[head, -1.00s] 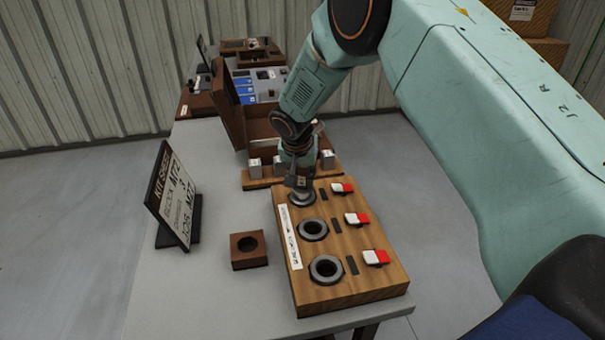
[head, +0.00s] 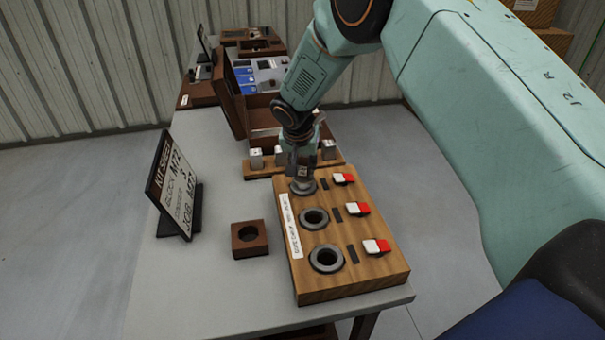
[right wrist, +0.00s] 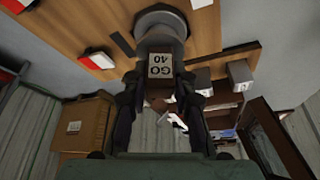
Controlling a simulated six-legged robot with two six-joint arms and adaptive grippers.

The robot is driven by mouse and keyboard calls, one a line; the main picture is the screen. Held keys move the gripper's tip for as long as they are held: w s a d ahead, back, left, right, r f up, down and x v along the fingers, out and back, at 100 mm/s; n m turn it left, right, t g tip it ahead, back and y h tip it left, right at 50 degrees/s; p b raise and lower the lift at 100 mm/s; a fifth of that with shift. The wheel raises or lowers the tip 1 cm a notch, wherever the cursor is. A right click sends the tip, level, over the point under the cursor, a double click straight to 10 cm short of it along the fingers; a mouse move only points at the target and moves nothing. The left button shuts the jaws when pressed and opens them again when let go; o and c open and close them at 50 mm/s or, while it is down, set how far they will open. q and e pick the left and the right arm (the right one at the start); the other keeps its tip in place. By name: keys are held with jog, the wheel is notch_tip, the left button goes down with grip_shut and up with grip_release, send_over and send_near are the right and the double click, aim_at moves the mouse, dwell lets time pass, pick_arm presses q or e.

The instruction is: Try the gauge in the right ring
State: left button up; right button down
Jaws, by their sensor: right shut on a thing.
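A wooden block (head: 352,276) on the grey table carries three dark metal rings in a row: a near ring (head: 326,258), a middle ring (head: 314,218) and a far ring (head: 302,188). My right gripper (head: 302,168) is over the far ring, pointing down, shut on the gauge. In the right wrist view the gauge (right wrist: 160,66) shows a pale face marked "GO 40" between the fingers. Its grey round body meets the far ring, also seen there (right wrist: 160,17). How deep it sits is hidden. The near and middle rings are empty. My left gripper is not in view.
Red-and-white flags (head: 376,246) lie beside the rings. A brown block with a round hole (head: 249,251) and a tilted sign (head: 172,185) stand left. Behind is a wooden rack (head: 259,172) with several grey pieces and an open brown case (head: 229,106). The table's front left is clear.

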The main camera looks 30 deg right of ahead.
jog(key=shift+s+f, duration=0.1)
jog(key=shift+r+p, duration=2.05)
jog(key=shift+r, duration=1.35)
